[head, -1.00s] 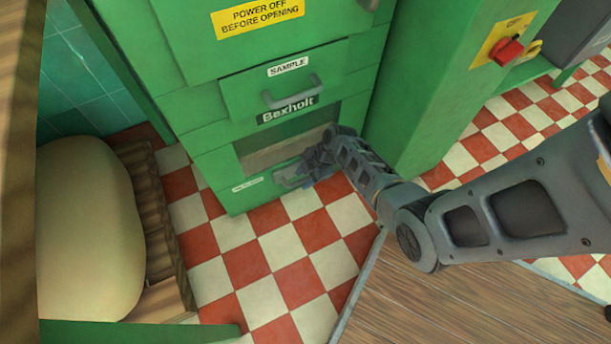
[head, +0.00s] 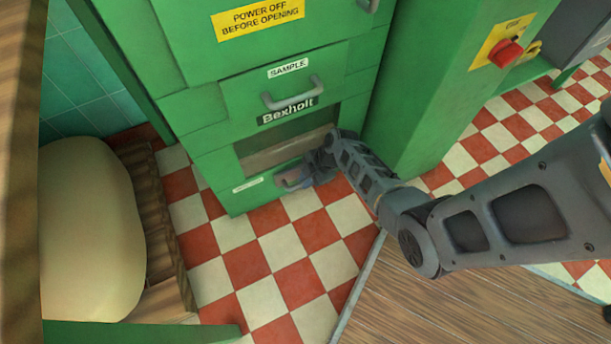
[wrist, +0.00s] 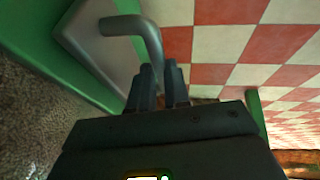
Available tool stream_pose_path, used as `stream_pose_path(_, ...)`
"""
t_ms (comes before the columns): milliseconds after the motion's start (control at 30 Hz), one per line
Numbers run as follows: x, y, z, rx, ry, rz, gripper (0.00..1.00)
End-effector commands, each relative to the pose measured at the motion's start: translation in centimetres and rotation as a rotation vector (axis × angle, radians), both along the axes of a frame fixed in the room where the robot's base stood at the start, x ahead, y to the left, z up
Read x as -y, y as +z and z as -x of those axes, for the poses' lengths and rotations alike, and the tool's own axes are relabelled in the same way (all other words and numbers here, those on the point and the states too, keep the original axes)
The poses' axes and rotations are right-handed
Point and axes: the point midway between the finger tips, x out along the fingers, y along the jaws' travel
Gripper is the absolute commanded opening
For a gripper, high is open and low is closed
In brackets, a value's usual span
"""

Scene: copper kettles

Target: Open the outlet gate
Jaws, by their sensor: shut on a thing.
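The outlet gate is a grey plate (wrist: 95,45) with a bent grey bar handle (wrist: 140,28), set beside a green frame in the wrist view. In the head view the handle (head: 291,184) shows low on the green machine (head: 215,170), right of a small white label too blurred to read. My gripper (head: 309,172) is at the handle, by the machine's lower right corner. In the wrist view my gripper's fingers (wrist: 162,75) are close together at the handle's near end, shut on it. The fingers partly hide the grip.
An open recess (head: 285,152) lies above the gate, with the "SAMPLE" drawer (head: 280,100) above that. A green column with a red knob (head: 505,52) stands right. A tan sack (head: 90,230) sits left. Checkered floor (head: 275,270) is clear in front.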

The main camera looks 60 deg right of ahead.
Motion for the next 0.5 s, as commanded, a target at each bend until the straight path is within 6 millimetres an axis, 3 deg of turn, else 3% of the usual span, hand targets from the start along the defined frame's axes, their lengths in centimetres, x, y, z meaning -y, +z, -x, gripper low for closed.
stream_pose_path(200,-2.4,0.2,3.3,-0.004,0.002,-0.005,0.0)
stream_pose_path(500,-2.7,0.0,4.0,-0.003,0.0,-0.002,0.0)
